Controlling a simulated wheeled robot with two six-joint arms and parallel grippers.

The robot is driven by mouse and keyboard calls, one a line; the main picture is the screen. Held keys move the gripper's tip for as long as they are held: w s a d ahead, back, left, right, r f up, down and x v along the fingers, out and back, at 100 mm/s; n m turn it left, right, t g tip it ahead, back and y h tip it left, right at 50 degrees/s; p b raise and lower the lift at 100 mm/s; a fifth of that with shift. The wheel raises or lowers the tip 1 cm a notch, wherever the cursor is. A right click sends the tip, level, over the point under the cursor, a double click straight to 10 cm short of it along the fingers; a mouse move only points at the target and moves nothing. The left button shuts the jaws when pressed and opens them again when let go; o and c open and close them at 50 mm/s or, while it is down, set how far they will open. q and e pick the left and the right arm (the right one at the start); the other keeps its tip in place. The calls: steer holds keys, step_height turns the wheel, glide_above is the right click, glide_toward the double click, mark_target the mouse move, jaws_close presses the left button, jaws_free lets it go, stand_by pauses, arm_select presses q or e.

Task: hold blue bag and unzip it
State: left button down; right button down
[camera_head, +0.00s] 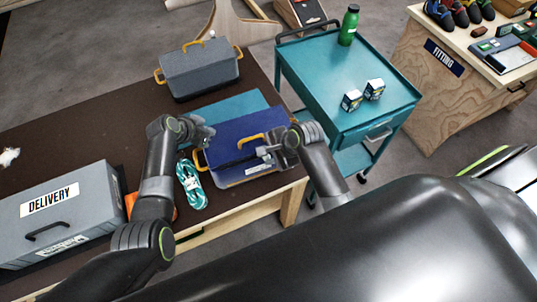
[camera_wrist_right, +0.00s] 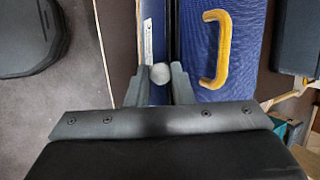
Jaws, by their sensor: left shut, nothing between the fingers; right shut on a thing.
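The blue bag (camera_head: 228,133) lies on the dark table, with yellow handles and a dark zip line along its top. It also fills much of the right wrist view (camera_wrist_right: 245,75), with one yellow handle (camera_wrist_right: 216,50) right of my fingers. My right gripper (camera_head: 268,153) is at the bag's right end. In the right wrist view its fingers (camera_wrist_right: 160,75) are shut on a small pale round zipper pull (camera_wrist_right: 160,71) beside the dark zip line. My left gripper (camera_head: 207,138) is shut and empty, near the bag's far left corner; whether it touches the bag is unclear.
A grey bag (camera_head: 200,72) with yellow handles stands further back on the table (camera_head: 100,130). A teal rope coil (camera_head: 191,186) lies left of the blue bag. A grey delivery box (camera_head: 60,215) is at the left. A teal cart (camera_head: 325,85) stands close at the right.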

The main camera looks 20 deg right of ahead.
arm_select(q)
steer(key=shift+s+a+f, duration=0.15)
steer(key=shift+f, duration=0.2)
arm_select(e)
steer(key=shift+d, duration=0.15)
steer(key=shift+d, duration=1.85)
arm_select(q)
steer(key=shift+s, duration=0.1)
arm_select(e)
steer(key=shift+d, duration=1.65)
arm_select(q)
steer(key=shift+r, duration=0.95)
steer(key=shift+w+r, duration=0.15)
steer(key=shift+r, duration=1.25)
steer(key=shift+w+r, duration=0.1)
steer(key=shift+r, duration=1.3)
